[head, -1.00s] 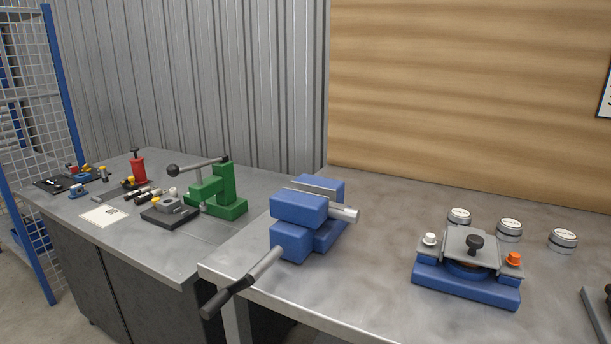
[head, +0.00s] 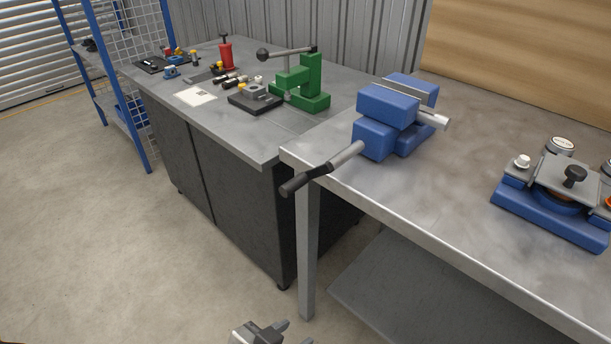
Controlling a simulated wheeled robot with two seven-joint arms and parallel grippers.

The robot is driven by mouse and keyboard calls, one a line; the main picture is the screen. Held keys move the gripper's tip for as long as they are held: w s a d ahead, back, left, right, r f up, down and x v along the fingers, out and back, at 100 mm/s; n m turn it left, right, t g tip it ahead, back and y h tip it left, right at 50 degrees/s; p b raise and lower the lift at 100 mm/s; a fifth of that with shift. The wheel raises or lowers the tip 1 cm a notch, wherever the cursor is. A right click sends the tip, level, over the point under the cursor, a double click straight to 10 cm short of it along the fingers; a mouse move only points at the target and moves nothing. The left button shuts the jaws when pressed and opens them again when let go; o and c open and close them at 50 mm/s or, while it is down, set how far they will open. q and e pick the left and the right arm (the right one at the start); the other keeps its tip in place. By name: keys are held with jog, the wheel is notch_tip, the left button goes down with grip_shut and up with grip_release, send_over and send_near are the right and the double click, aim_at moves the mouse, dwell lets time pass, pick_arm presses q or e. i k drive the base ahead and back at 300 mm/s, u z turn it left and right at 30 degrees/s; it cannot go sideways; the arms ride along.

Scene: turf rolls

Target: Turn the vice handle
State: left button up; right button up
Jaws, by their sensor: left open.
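A blue vice (head: 388,112) stands on the near corner of the right metal bench. Its handle (head: 318,169), a grey bar with a black grip, sticks out to the lower left past the bench's front edge. My left gripper (head: 276,328) shows at the bottom edge of the head view, well below the handle and apart from it. It is open with nothing seen between its fingers, and its lower part is cut off by the frame. My right gripper is not in view.
The right bench (head: 455,185) has a blue fixture (head: 550,207) with a black knob. A blue rack (head: 143,130) stands at left. The floor in front is clear.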

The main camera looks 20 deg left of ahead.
aim_at(292, 185)
jog(key=z, duration=3.6)
jog(key=k, duration=2.2)
jog(key=u, duration=1.95)
